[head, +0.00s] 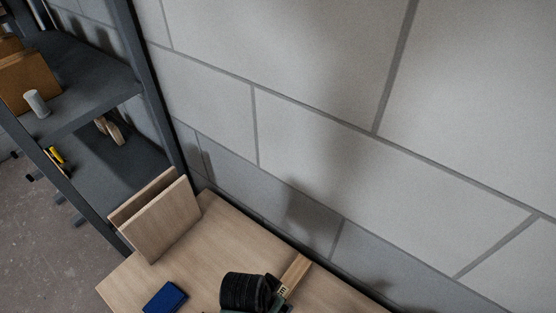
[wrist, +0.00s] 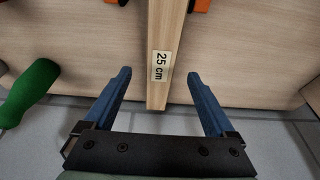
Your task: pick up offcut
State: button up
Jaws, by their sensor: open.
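The offcut is a pale wooden batten (wrist: 168,25) with a "25 cm" label near its close end. In the wrist view it runs from the top edge down to near the edge of the wooden bench top. In the head view part of the offcut (head: 296,270) shows on the bench, its near end hidden by dark parts that look like my arm. My gripper (wrist: 159,76) is open, with one blue finger on each side of the labelled end in the picture. Gaps show on both sides. I cannot tell the height between fingers and offcut.
Orange pieces (wrist: 201,5) flank the offcut at the top, partly cut off. A green handle (wrist: 32,90) lies left of my gripper. On the bench (head: 205,245) are a blue block (head: 165,297) and upright boards (head: 165,222). A block wall (head: 300,120) stands behind; a shelf (head: 85,95) is left.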

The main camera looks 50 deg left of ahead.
aim_at(294, 275)
jog(key=shift+p+x, duration=0.45)
jog(key=shift+x, duration=2.05)
jog(key=shift+a, duration=0.1)
jog(key=shift+c, duration=0.3)
jog(key=shift+r, duration=0.1)
grip_shut()
